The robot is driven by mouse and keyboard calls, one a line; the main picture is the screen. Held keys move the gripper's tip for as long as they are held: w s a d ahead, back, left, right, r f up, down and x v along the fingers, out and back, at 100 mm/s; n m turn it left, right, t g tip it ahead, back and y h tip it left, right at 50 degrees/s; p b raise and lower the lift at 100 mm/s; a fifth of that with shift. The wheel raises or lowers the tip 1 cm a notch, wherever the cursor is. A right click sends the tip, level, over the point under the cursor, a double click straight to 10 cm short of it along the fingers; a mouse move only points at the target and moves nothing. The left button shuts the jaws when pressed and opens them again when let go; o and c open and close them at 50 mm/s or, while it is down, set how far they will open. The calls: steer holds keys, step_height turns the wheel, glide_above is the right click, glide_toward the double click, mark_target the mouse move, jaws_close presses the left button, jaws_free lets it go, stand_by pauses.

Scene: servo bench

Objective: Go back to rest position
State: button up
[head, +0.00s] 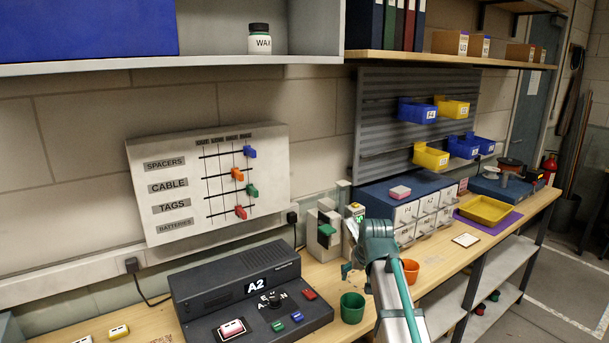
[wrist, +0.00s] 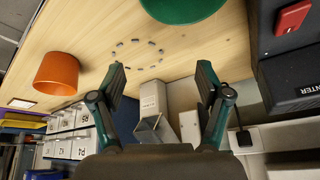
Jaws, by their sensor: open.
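My gripper (wrist: 162,72) is open and empty in the wrist view, its two dark green fingers spread apart. Bare bench and a small grey-white device (wrist: 152,110) show between and beyond the fingers. In the head view my arm reaches over the bench between a green cup (head: 352,308) and an orange cup (head: 411,271); most of my gripper is hidden behind my wrist. The green cup (wrist: 182,8) is at the top of the wrist view and the orange cup (wrist: 57,74) at the left, both apart from the fingers.
A black A2 console (head: 225,290) stands left of the arm. White drawers (head: 405,214) stand behind it to the right, with a yellow tray (head: 485,209) beyond. A board (head: 165,140) with coloured sliders hangs on the wall. A ring of small grey marks (wrist: 137,50) lies on open bench.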

steer(key=w+d+f+m+h, duration=0.1)
steer(key=d+f+m, duration=0.15)
steer(key=d, duration=0.95)
steer(key=w+d+f+m, duration=0.15)
steer(key=d+f, duration=0.25)
steer(key=d, duration=0.8)
steer(key=s+d+f, duration=0.4)
steer(key=f, duration=0.3)
steer(key=s+a+f+g, duration=0.2)
steer(key=s+a+f, duration=0.4)
steer(key=f, duration=0.3)
steer(key=s+a+f+n+g+y, duration=0.1)
steer(key=s+a+f+g, duration=0.1)
steer(key=s+a+f, duration=0.5)
steer(key=s+a+f+g, duration=0.2)
steer(key=s+a+f, duration=0.3)
steer(key=f, duration=0.5)
steer(key=s+a+f+n+g, duration=0.1)
steer(key=s+a+f+g, duration=0.1)
steer(key=s, duration=0.9)
steer(key=s+a+f+g+p, duration=0.1)
steer(key=s+a+f+g, duration=0.1)
steer(key=s, duration=1)
steer(key=s+a+f+n+g+p, duration=0.1)
steer(key=s+a+f, duration=0.3)
steer(key=s, duration=0.7)
step_height(320, 180, down, 2)
steer(key=shift+s+a+f+n+g, duration=0.1)
steer(key=shift+s+a+n+g, duration=0.05)
steer(key=shift+a+n+g, duration=0.2)
